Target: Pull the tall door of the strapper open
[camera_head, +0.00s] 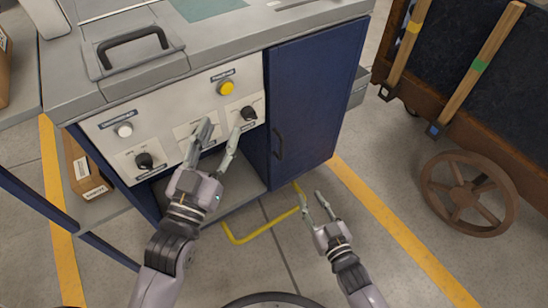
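The strapper is a grey-topped machine with a pale control panel (185,118). Its tall blue door (315,90) is at the right of the front and looks shut. A dark upright handle (278,145) sits near the door's left edge. My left gripper (221,131) is open and empty in front of the panel, left of the handle, its fingers covering part of the panel. My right gripper (311,196) is open and empty, below and to the right of the handle, apart from the door.
The panel carries a yellow button (226,88) and dark knobs (248,113). A yellow bent bar (255,233) is low between my arms. Floor beyond the yellow line (400,232) is partly clear.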

